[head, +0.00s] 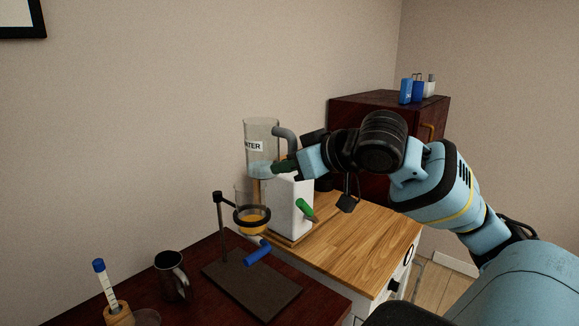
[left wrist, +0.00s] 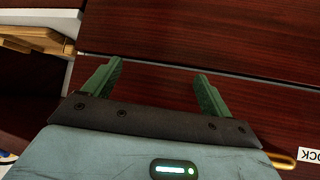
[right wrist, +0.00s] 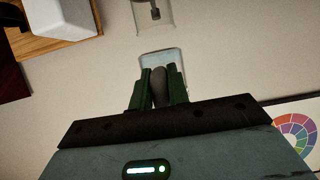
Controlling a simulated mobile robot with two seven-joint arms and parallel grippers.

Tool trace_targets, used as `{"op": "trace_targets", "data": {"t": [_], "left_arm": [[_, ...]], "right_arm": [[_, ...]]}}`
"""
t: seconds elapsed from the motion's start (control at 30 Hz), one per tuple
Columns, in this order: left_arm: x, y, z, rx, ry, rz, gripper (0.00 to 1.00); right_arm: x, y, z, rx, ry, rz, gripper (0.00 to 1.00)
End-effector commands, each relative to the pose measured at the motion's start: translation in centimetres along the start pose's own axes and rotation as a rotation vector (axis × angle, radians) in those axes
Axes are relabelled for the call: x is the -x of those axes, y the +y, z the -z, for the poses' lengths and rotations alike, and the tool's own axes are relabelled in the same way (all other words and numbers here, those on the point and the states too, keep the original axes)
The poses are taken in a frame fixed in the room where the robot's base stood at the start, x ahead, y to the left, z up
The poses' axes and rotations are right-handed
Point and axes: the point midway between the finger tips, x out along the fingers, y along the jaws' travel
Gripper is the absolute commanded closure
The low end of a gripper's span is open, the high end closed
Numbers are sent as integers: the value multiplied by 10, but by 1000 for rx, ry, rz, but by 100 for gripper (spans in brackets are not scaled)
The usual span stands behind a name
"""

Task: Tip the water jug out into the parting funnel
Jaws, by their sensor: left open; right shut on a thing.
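The clear water jug (head: 261,138) with its "WATER" label is held up by its grey handle, roughly upright, with pale blue water low inside. My right gripper (head: 284,167) is shut on the handle; the right wrist view shows its fingers (right wrist: 158,75) around the handle (right wrist: 159,88). The parting funnel (head: 248,198) sits in a black ring just below the jug. It holds orange liquid and has a blue tap (head: 258,252) beneath. My left gripper (left wrist: 157,72) is open and empty in the left wrist view, before dark red wood; it is outside the head view.
The funnel's stand base (head: 250,286) is on the dark table. A dark mug (head: 171,275) and a blue-capped dropper (head: 105,280) stand to its left. Bare wooden top (head: 350,245) lies to the right.

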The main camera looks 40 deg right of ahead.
Motion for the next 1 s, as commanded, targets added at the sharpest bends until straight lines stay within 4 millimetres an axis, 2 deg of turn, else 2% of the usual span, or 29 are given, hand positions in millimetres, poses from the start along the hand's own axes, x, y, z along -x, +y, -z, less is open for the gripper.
{"op": "trace_targets", "data": {"t": [0.27,0.7,1.0], "left_arm": [[-1,-4,2,-10,5,2,16],[1,-2,0,-8,-1,-1,16],[0,-1,0,-5,1,0,16]], "right_arm": [[1,0,1,1,-3,-1,100],[9,0,-3,6,-159,-1,100],[12,0,-4,0,-198,0,100]]}}
